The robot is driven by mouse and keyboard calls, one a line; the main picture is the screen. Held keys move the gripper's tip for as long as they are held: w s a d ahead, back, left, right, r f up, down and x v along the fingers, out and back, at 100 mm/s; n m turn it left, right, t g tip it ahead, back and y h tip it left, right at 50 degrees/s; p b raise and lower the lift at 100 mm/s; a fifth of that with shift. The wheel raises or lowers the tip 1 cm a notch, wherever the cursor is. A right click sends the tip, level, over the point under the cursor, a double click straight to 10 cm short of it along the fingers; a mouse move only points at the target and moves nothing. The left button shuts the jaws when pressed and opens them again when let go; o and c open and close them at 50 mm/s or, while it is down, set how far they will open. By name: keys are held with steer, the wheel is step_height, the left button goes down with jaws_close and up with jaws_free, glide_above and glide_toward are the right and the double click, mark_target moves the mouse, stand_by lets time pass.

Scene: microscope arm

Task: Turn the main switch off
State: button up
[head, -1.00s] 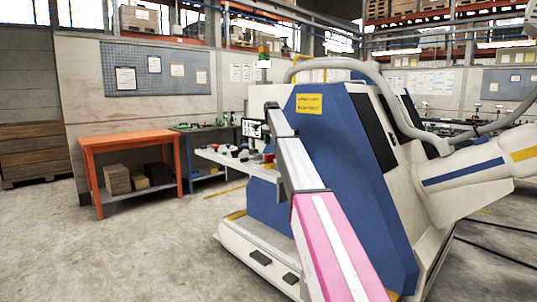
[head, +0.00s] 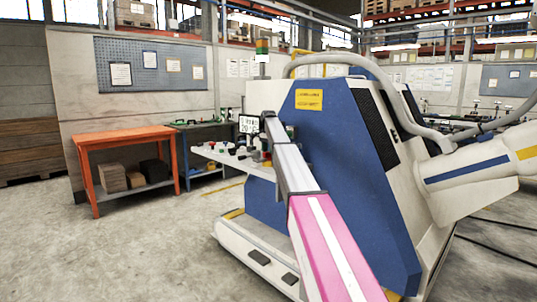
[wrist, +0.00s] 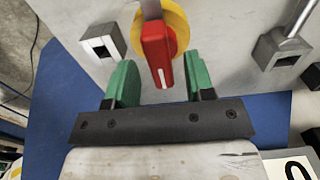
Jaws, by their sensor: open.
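The main switch is a red rotary handle (wrist: 156,52) on a yellow round plate (wrist: 176,28), mounted on a pale grey panel in the wrist view. A white line on the handle points toward the bottom of the picture. My gripper (wrist: 160,78) is open, with one green finger on each side of the handle's lower end. Gaps show between the handle and both fingers, so neither appears to touch it. In the head view my arm reaches to the control panel (head: 220,154) of the blue and white machine, and the fingers cannot be made out there.
Two grey square fittings flank the switch, at the left (wrist: 102,42) and right (wrist: 280,50) of the wrist view. A white plate with a 0 (wrist: 296,168) is at lower right. An orange table (head: 125,135) stands left of the machine (head: 350,190). Open floor lies in front.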

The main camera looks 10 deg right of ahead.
steer(key=shift+f, duration=0.95)
jaws_close()
